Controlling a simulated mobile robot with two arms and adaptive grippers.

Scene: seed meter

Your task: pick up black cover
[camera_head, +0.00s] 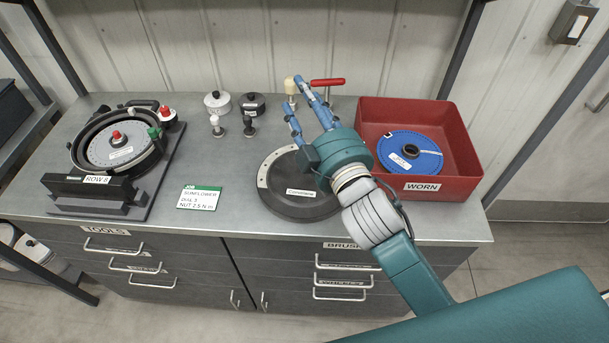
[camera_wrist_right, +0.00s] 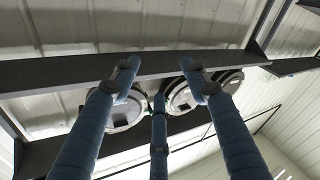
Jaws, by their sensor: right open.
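A round black cover (camera_head: 300,208) lies flat on the grey bench top, with a white label and a pale patch on its left rim. My right arm and its teal gripper body pass over its right part and hide some of it. My right gripper (camera_head: 303,98) is open, with its blue fingers spread and pointing up and back toward the wall, beyond the cover and not touching it. In the right wrist view, the open fingers (camera_wrist_right: 159,88) hold nothing. The cover does not show in that view. My left gripper is not in view.
A red WORN bin (camera_head: 465,150) with a blue disc (camera_head: 413,158) stands to the right. A ROW 8 unit (camera_head: 90,190) stands left; a job card (camera_head: 199,199) lies between. Small black and white knobs stand at the back.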

